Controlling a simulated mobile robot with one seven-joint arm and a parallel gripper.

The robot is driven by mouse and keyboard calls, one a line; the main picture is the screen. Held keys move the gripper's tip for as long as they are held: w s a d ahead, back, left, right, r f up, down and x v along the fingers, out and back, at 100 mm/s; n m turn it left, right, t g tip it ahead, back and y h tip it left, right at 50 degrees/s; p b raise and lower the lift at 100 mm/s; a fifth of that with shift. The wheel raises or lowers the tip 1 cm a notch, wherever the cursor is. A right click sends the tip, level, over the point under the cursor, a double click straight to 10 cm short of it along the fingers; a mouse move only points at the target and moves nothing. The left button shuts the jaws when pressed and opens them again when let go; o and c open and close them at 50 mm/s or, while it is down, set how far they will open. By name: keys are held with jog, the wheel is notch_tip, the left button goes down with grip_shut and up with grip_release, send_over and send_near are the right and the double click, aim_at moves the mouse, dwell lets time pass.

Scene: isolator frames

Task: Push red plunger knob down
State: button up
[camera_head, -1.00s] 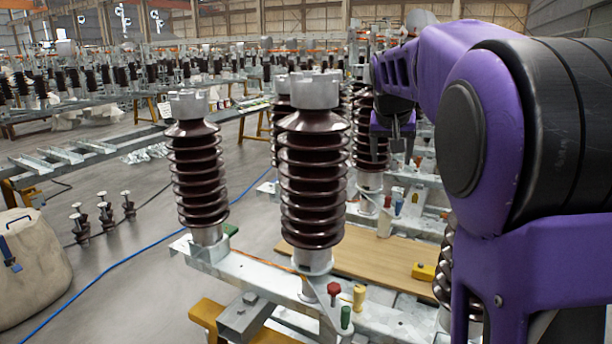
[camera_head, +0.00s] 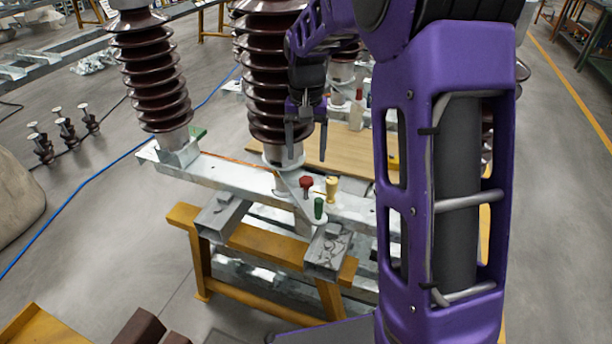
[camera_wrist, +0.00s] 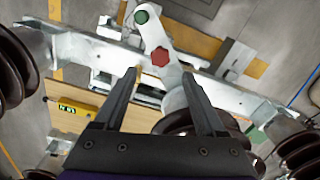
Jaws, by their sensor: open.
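The red plunger knob (camera_head: 306,182) stands on a grey metal plate at the foot of the large brown insulator (camera_head: 264,85). In the wrist view the red knob (camera_wrist: 160,57) has a six-sided top, seen from above. My gripper (camera_head: 306,148) points down above the knob, with a gap visible between fingertips and knob. In the wrist view the two fingers (camera_wrist: 160,74) are apart with nothing held between them, and the knob shows just beyond the tips, between them.
The brown insulator rises right behind my gripper. Another insulator (camera_head: 150,80) stands left on the beam (camera_head: 235,178). A wooden board (camera_head: 345,140) lies behind.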

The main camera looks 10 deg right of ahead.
aim_at(306, 179)
notch_tip(306, 179, down, 8)
jog(key=shift+r, duration=0.25)
grip_shut()
dwell(0.4)
dwell(1.0)
